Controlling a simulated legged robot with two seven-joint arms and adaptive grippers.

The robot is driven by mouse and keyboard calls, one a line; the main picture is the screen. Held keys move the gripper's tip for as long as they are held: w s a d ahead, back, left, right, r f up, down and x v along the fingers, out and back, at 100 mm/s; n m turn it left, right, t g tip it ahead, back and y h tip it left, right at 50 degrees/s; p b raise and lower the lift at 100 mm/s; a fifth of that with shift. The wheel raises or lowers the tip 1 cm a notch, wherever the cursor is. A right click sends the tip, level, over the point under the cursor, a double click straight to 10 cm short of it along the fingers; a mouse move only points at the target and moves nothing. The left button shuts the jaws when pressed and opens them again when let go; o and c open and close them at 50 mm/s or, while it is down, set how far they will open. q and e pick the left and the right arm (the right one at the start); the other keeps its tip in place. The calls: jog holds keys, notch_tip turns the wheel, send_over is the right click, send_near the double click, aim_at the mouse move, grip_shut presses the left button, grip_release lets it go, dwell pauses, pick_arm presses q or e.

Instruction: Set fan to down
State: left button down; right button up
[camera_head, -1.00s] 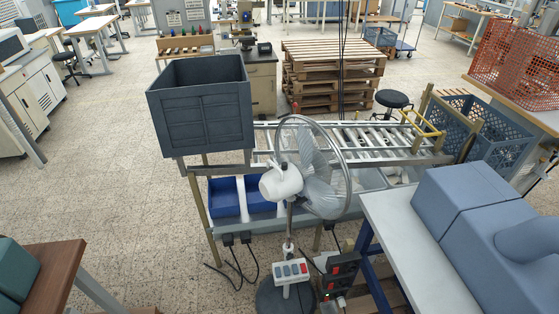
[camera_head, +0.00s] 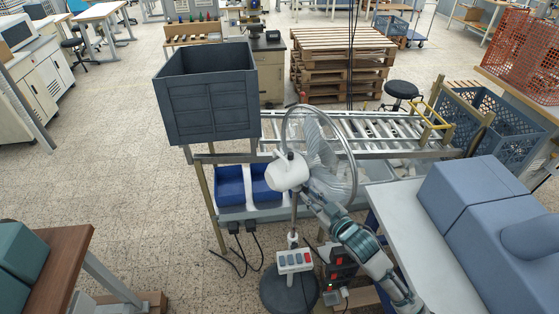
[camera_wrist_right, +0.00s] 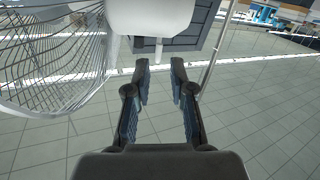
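The stand fan has a white motor housing (camera_head: 287,173) on a pole, and its wire cage (camera_head: 345,165) faces right. In the head view my right gripper (camera_head: 306,190) is beside the housing, at its right and partly in front of the cage. In the right wrist view the gripper (camera_wrist_right: 160,72) is open and empty. The housing (camera_wrist_right: 155,18) is just beyond its fingertips, with a small white knob (camera_wrist_right: 158,48) under it, in line with the finger gap. The cage (camera_wrist_right: 60,60) is left of the fingers. I cannot tell whether anything touches. My left gripper is not in view.
A white control box with coloured buttons (camera_head: 295,262) sits low on the fan's pole, above the dark round base (camera_head: 288,290). A dark grey crate (camera_head: 208,105) and a roller conveyor (camera_head: 370,132) stand behind. A white table (camera_head: 420,240) with blue-grey blocks is at right.

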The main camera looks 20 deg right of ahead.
aim_at(277, 152)
jog(key=shift+t, duration=0.4)
jog(key=w+a+r+p, duration=0.1)
jog(key=w, duration=0.4)
jog(key=w+a+r+p, duration=0.1)
jog(key=w, duration=0.5)
jog(key=w+a+r+p, duration=0.1)
jog(key=w, duration=0.5)
jog(key=shift+w+r, duration=0.25)
jog(key=shift+r, duration=0.05)
jog(key=shift+a, duration=0.1)
grip_shut()
